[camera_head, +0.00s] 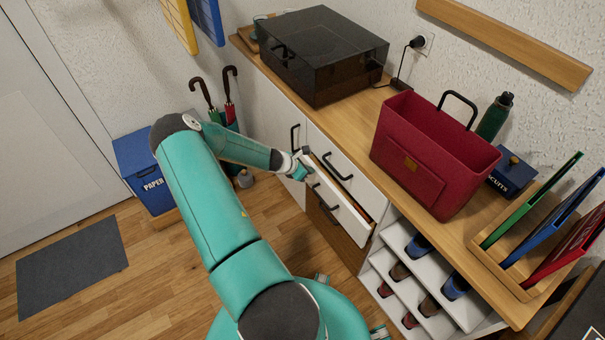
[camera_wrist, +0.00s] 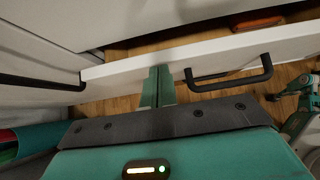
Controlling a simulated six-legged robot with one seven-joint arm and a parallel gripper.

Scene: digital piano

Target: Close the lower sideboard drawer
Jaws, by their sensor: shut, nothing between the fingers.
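The lower sideboard drawer (camera_head: 345,213) is pulled partly out, below the shut upper drawer (camera_head: 345,160). Its white front (camera_wrist: 215,55) crosses the wrist view, with a black bar handle (camera_wrist: 230,82) right of my fingers. My gripper (camera_head: 306,165) is at the left end of the drawer front in the head view. In the wrist view my gripper (camera_wrist: 160,72) is shut and empty, its fingertips at the outer face of the front. I cannot tell whether they touch it. Most of the drawer's inside is hidden; a reddish-brown item (camera_wrist: 258,20) shows in it.
A cabinet door with a black handle (camera_head: 293,136) is left of the drawers. Shelves with shoes (camera_head: 420,285) stand to the right. A red bag (camera_head: 425,155) and a dark glossy box (camera_head: 320,55) are on the sideboard top. A blue paper bin (camera_head: 145,170) and umbrellas (camera_head: 225,105) stand left.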

